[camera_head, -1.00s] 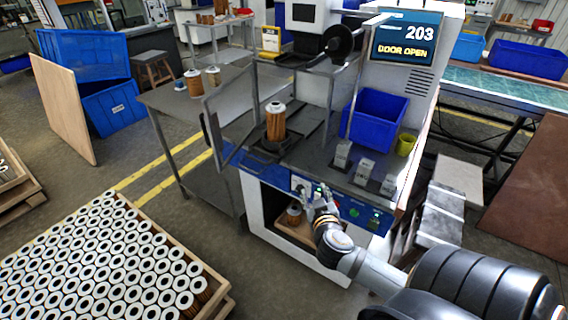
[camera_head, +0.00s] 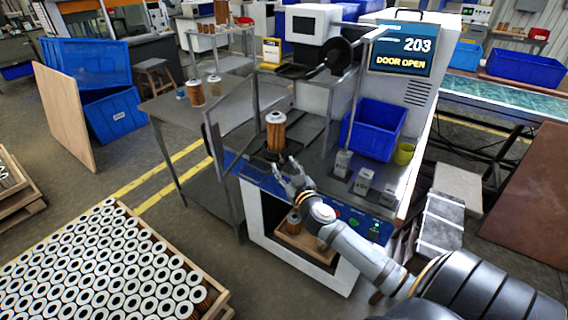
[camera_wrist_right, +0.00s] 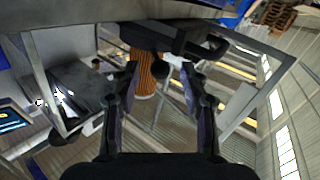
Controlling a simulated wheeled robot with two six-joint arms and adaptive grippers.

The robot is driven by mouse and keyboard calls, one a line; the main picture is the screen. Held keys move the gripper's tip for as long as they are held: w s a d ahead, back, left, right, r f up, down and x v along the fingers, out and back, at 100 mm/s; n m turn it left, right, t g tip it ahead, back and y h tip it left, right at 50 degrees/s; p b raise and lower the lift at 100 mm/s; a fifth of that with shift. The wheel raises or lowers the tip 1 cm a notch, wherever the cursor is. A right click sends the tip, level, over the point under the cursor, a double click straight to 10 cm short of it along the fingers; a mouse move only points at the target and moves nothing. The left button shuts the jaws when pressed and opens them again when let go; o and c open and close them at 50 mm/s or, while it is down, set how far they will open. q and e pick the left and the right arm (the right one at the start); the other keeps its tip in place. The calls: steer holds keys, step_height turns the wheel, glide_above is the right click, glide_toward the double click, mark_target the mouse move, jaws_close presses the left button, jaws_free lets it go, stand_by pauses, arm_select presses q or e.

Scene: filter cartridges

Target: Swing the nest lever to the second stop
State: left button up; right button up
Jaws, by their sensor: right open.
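An orange pleated filter cartridge (camera_head: 276,132) with a pale cap stands upright in the dark nest (camera_head: 262,160) inside the open machine. My right gripper (camera_head: 288,172) is open and empty just in front of the nest, on the near side of the cartridge. In the right wrist view, its fingers (camera_wrist_right: 160,75) are spread. A dark round knob (camera_wrist_right: 160,70), probably the nest lever's, shows between them, with the cartridge (camera_wrist_right: 147,80) and the black nest (camera_wrist_right: 155,38) behind. I cannot make out the lever or its stops in the head view. My left gripper is not in view.
The machine screen (camera_head: 403,47) reads "203 DOOR OPEN". A blue bin (camera_head: 375,130) and several small grey blocks stand right of the nest. The open door (camera_head: 222,145) stands at its left. A pallet of cartridges (camera_head: 225,296) is at lower left.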

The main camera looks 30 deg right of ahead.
steer(key=shift+w, duration=0.55)
steer(key=shift+c, duration=0.5)
jaws_close()
